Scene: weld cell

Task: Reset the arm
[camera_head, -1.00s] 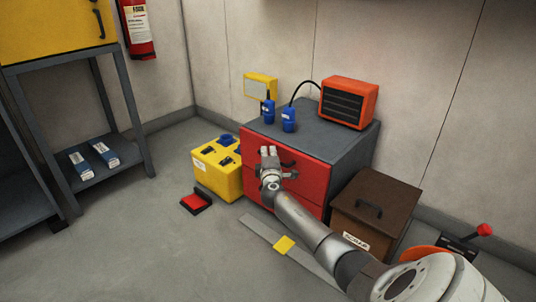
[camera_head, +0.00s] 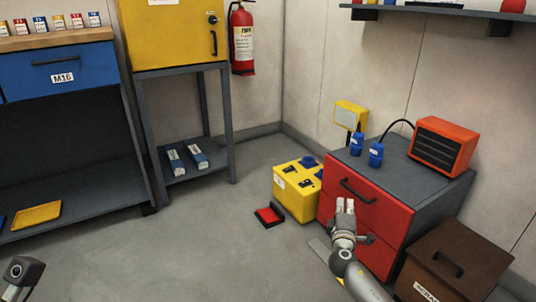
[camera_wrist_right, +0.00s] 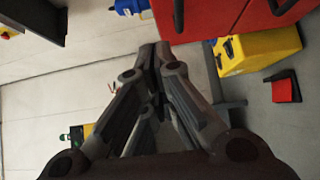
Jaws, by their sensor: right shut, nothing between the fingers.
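My right gripper (camera_head: 345,205) is shut and empty. In the head view it is in front of the red drawer fronts (camera_head: 385,217) of a grey cabinet (camera_head: 400,172), and the drawers look closed. In the right wrist view the gripper (camera_wrist_right: 152,60) has its fingers together, with a red front (camera_wrist_right: 210,20) beyond at the top. In the head view a grey piece of my left arm shows at the bottom left corner; its fingers cannot be made out.
A yellow box (camera_head: 292,190) and a red pedal-like block (camera_head: 269,216) stand left of the cabinet. A brown lidded box (camera_head: 465,255) stands to its right. Blue handsets (camera_head: 376,154) and an orange heater (camera_head: 445,146) are on top. The floor at left centre is clear.

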